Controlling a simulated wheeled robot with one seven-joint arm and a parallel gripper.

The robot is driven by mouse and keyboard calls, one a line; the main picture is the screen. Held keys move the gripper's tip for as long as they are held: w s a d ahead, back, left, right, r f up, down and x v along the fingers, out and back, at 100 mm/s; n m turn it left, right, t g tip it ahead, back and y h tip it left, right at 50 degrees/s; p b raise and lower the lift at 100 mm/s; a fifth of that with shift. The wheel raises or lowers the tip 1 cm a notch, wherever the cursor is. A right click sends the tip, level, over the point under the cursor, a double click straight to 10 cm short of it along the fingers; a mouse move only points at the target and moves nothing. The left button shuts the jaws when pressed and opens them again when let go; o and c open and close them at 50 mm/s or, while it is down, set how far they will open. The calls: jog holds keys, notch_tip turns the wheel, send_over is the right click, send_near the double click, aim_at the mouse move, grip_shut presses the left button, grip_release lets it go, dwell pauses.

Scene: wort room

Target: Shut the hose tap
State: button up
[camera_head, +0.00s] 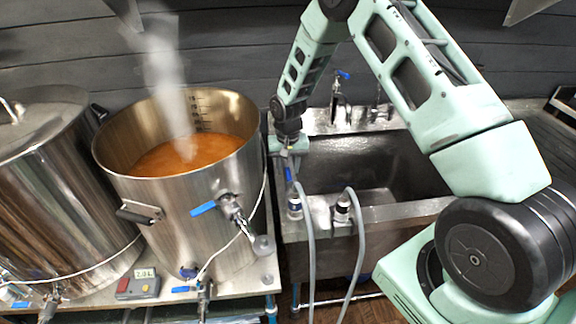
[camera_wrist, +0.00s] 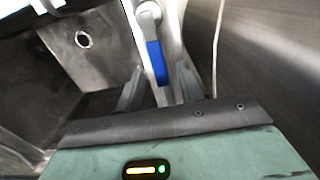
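A tap with a blue lever (camera_head: 289,174) shows at the left front corner of the sink, just below my gripper (camera_head: 289,152). In the wrist view the blue lever (camera_wrist: 157,62) points toward my gripper (camera_wrist: 159,88), with its grey pivot end at the top. My two fingers stand apart, one on each side of the lever's near end. I see a gap beside the lever and cannot tell whether either finger touches it. In the head view my wrist hides the upper part of this tap and my fingertips are hard to make out.
A steaming open kettle (camera_head: 240,170) with its own blue-handled valve (camera_head: 204,208) stands close on the left. The sink (camera_head: 375,165) lies to the right. Grey hoses (camera_head: 309,255) hang in front, from connectors (camera_head: 342,210) at its edge. Another blue-handled tap (camera_head: 342,75) is behind the sink.

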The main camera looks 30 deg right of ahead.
grip_shut()
jog(key=shift+d+m, duration=0.1)
jog(key=shift+m, duration=0.2)
jog(key=m+b, duration=0.1)
jog(key=d+m, duration=0.1)
jog(key=shift+s+d+m+b, duration=0.1)
jog(key=shift+s+m+b, duration=0.2)
jog(key=shift+s+b, duration=0.1)
jog(key=s+d+m+p, duration=0.1)
jog(key=s+m, duration=0.5)
jog(key=m, duration=0.8)
jog(key=shift+s+d+m, duration=0.35)
jog(key=shift+s+m, duration=0.05)
grip_release()
jog(key=shift+s, duration=0.1)
